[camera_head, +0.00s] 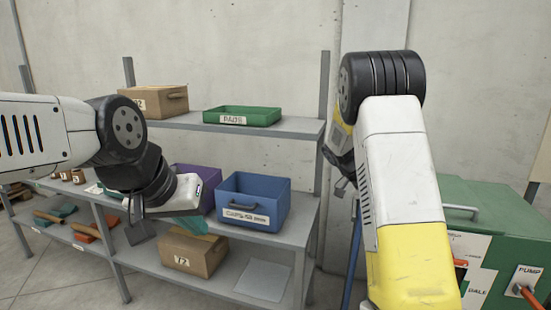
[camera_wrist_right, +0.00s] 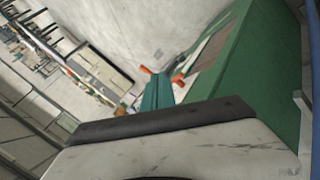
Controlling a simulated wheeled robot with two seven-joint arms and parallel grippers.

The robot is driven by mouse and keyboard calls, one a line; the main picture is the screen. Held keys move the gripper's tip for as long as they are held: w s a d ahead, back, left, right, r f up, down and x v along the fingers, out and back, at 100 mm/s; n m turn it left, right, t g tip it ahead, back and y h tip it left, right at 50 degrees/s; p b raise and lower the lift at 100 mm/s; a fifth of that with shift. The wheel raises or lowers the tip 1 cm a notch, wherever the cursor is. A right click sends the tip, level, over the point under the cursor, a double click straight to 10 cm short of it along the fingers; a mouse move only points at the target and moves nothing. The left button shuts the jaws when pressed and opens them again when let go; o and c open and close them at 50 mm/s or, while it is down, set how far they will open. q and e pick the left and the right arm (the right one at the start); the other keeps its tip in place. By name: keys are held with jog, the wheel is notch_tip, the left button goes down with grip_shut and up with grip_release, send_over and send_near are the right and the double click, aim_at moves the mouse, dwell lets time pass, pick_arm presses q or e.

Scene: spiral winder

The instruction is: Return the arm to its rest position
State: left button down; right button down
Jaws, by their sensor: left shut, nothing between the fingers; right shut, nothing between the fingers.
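My left arm comes in from the left. Its gripper (camera_head: 136,212) points down in front of the shelf unit, shut and empty, left of the blue bin. My right arm rises from the bottom right, bends at a black joint at the top, and partly hides its own hand. The right gripper (camera_head: 341,187) shows small beside the arm, near the shelf's right post, shut with nothing seen in it. In the right wrist view a dark bar and a pale scuffed surface fill the lower part; the fingertips cannot be made out there.
The grey shelf unit (camera_head: 290,130) holds a cardboard box (camera_head: 172,101), green tray (camera_head: 243,115), blue bin (camera_head: 258,203), purple bin (camera_head: 205,180) and lower box (camera_head: 195,253). A green machine (camera_head: 490,200) with a PUMP lever (camera_head: 528,296) stands at right. It also shows in the right wrist view (camera_wrist_right: 235,75).

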jog(key=s+a+r+n+t+y, duration=0.5)
jog(key=s+a+r+n, duration=0.1)
jog(key=s+a, duration=0.3)
jog(key=s+a+r+n+t+y, duration=0.5)
jog(key=s+a+r+n, duration=0.1)
jog(key=s+a, duration=0.3)
jog(key=shift+s+r+t, duration=0.15)
jog(key=shift+s+t, duration=0.25)
jog(key=shift+s, duration=0.1)
jog(key=shift+a, duration=0.1)
